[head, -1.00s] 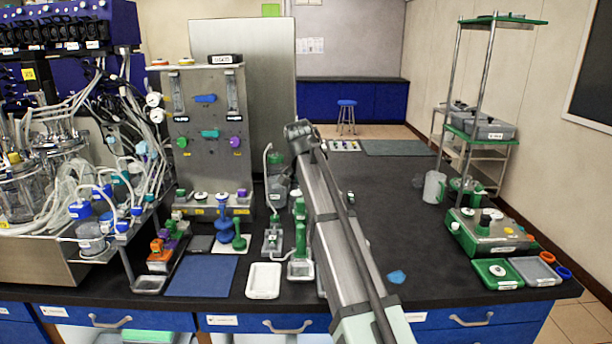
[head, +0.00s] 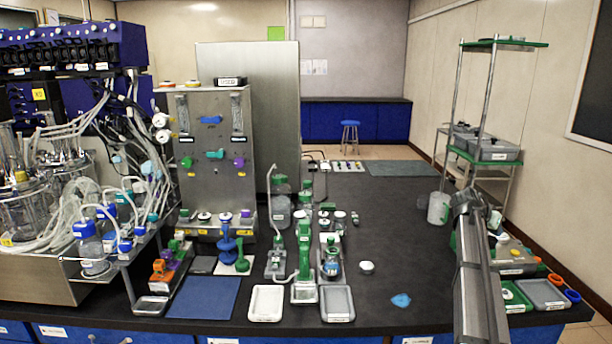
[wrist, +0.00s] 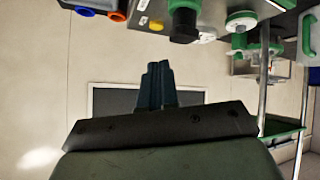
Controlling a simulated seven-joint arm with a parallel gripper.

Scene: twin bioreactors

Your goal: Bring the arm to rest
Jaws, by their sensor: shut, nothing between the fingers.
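My arm (head: 472,265) rises at the right of the bench in the head view. Its upper end stands in front of the green and steel device (head: 512,256) and partly hides it. In the wrist view my gripper (wrist: 156,86) shows as two dark fingers close together, shut with nothing between them. Beyond the fingers are the pale wall (wrist: 215,72) and a dark wall board (wrist: 112,100). I see nothing touching the fingers.
Near the arm are a green tray (head: 515,297), a grey tray (head: 543,293), an orange ring (head: 556,280), a blue ring (head: 572,296) and a clear jug (head: 438,208). A tall rack (head: 495,150) stands behind. The bench's middle right is mostly clear, with a blue patch (head: 401,300).

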